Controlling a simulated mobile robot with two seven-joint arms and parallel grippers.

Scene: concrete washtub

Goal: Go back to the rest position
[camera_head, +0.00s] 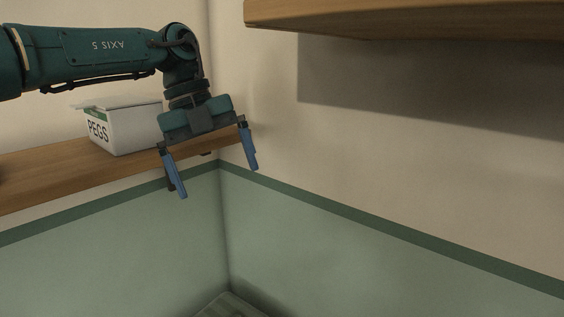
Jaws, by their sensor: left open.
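My left gripper (216,182) is open, its two blue fingers spread apart and pointing down. Nothing shows between the fingers. The teal left arm comes in from the upper left, and the gripper hangs in front of the right end of a wooden shelf, near the corner of the walls. My right gripper is not in view.
A white box marked PEGS (125,127) stands on the wooden shelf (60,178), just left of the gripper. A higher wooden shelf (410,20) juts out at the upper right. A ridged grey surface (228,306) shows low in the corner. The space at centre right is clear.

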